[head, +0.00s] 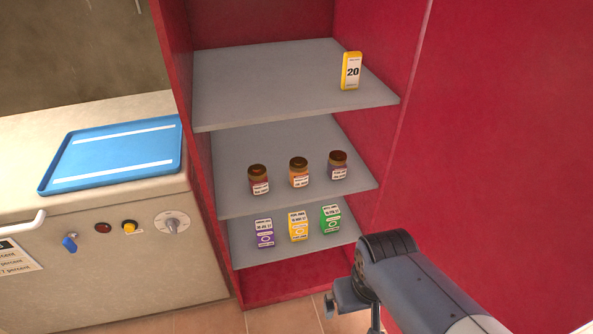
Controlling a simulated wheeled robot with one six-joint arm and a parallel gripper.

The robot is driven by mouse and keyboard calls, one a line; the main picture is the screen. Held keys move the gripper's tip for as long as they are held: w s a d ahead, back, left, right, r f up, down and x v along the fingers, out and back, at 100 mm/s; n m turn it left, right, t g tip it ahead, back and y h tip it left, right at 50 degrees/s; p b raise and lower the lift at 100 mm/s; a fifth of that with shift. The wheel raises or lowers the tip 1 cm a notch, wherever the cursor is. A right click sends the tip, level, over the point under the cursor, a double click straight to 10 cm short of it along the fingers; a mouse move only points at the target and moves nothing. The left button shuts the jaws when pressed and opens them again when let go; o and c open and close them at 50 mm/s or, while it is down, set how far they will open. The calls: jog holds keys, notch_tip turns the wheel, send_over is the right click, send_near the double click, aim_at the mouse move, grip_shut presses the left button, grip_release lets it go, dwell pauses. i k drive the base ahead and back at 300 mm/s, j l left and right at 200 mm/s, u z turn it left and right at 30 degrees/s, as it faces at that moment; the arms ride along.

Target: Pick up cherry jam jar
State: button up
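Three jam jars with brown lids and white labels stand upright in a row on the middle grey shelf. The left jar (258,180) holds dark red jam, which fits cherry, but its label is too small to read. The middle jar (299,173) is orange and the right jar (337,165) is purplish. My arm enters at the lower right, below and right of the jars and apart from them. The part at its end that looks like my gripper (346,298) is small and partly hidden by the arm.
The shelves stand in an open red cabinet with a red side wall (500,120). A yellow box marked 20 (351,72) is on the top shelf (270,85). Purple, yellow and green cartons (298,226) stand on the lower shelf. A blue tray (115,153) lies on the counter at left.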

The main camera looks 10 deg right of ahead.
aim_at(258, 182)
jog(key=i+j+u, duration=0.25)
jog(key=i+u, duration=0.55)
jog(key=i+j, duration=0.05)
jog(key=i, duration=0.05)
